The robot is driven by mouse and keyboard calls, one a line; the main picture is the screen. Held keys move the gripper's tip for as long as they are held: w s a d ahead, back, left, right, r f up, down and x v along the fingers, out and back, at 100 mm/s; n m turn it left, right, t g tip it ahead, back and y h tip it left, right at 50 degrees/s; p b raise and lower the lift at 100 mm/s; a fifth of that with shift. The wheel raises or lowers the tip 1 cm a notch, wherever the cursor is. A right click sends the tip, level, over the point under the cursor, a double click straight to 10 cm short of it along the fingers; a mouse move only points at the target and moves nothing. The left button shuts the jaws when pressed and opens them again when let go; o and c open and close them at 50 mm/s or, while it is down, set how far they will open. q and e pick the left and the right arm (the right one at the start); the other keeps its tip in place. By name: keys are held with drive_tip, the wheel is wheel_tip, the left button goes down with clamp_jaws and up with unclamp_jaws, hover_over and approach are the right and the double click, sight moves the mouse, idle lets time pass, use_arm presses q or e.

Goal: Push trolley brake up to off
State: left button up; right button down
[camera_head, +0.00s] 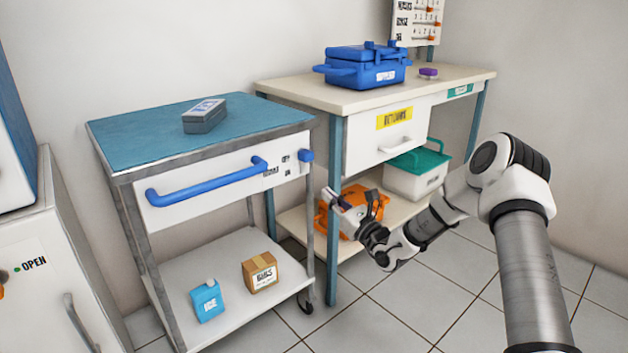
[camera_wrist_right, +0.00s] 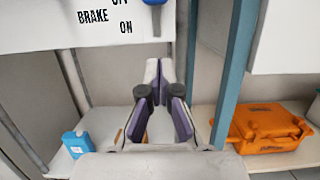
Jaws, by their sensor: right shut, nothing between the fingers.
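The trolley (camera_head: 215,178) has a blue top and a white front panel with a long blue handle. At the panel's right end is a small blue brake lever (camera_head: 306,155), beside small dark labels. In the right wrist view, the lower end of the brake lever (camera_wrist_right: 154,2) shows at the top edge, above and right of the words BRAKE and ON. The rest is cut off, so its setting is unclear. My right gripper (camera_head: 334,196) is shut and empty, below and right of the lever, apart from it. In the wrist view its fingertips (camera_wrist_right: 160,68) point toward the panel's underside. My left gripper is not in view.
A bench (camera_head: 428,82) with a blue case stands just right of the trolley; its teal leg (camera_head: 332,240) is close to my gripper. An orange case (camera_head: 350,212) lies on its lower shelf. A small box (camera_head: 260,272) and blue carton (camera_head: 207,301) stand on the trolley's shelf.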

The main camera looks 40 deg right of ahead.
drive_tip(key=v, duration=0.3)
drive_tip(key=shift+s+a+f+p, duration=0.1)
drive_tip(key=shift+s+f+p, duration=0.1)
drive_tip(key=shift+s+p, duration=0.15)
